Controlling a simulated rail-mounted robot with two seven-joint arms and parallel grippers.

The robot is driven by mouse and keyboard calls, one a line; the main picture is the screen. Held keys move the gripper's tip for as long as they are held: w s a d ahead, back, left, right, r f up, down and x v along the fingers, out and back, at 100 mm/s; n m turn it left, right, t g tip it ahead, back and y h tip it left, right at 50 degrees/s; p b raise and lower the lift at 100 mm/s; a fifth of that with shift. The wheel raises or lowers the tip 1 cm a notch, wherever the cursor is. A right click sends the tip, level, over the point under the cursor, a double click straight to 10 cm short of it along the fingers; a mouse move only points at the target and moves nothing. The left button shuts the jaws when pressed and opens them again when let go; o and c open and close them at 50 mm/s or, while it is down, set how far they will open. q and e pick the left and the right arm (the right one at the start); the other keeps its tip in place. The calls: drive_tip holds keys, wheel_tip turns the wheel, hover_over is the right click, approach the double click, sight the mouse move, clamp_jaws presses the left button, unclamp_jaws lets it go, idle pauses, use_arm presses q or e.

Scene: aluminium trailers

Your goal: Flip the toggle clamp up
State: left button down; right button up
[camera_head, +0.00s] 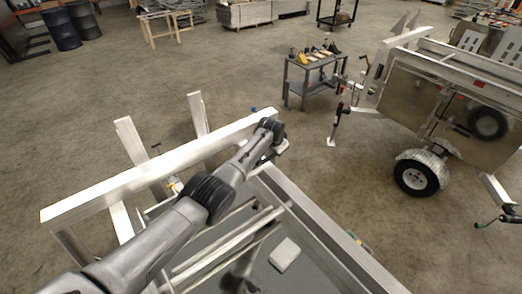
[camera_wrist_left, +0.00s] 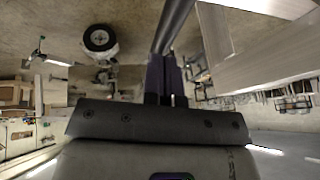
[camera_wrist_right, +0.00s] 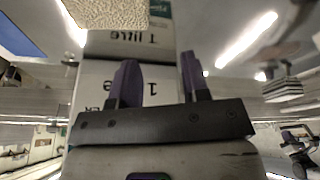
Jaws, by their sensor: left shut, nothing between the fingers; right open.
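I cannot clearly make out the toggle clamp in any view. In the head view my left arm reaches over the near aluminium trailer frame (camera_head: 150,172), and its wrist stands at the far end of the top beam. The fingertips are hidden there. In the left wrist view my left gripper (camera_wrist_left: 165,78) is shut and empty. A dark rod (camera_wrist_left: 172,26) shows just beyond its fingertips; I cannot tell whether they touch. A pale beam (camera_wrist_left: 255,60) is close on the right. In the right wrist view my right gripper (camera_wrist_right: 158,82) is open and empty, facing my own labelled body.
In the head view a grey tool cart (camera_head: 312,73) stands beyond the frame. A second trailer with a wheel (camera_head: 418,174) is at the right. A pale block (camera_head: 284,254) lies inside the near frame. Open concrete floor (camera_head: 85,125) is at the left.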

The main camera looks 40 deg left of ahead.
use_arm(q)
drive_tip(key=shift+s+f, duration=0.15)
drive_tip(key=shift+f, duration=0.5)
use_arm(e)
drive_tip(key=shift+w+f, duration=0.1)
use_arm(q)
drive_tip(key=shift+r+p, duration=0.6)
use_arm(e)
drive_tip(key=shift+r, duration=0.65)
use_arm(q)
wheel_tip(320, 180, up, 14)
drive_tip(key=d+p, duration=0.2)
drive_tip(key=p, duration=0.1)
drive_tip(key=shift+s+d, duration=0.2)
drive_tip(key=shift+s, duration=0.25)
use_arm(e)
drive_tip(key=shift+r, duration=1.45)
use_arm(q)
drive_tip(key=shift+f, duration=0.1)
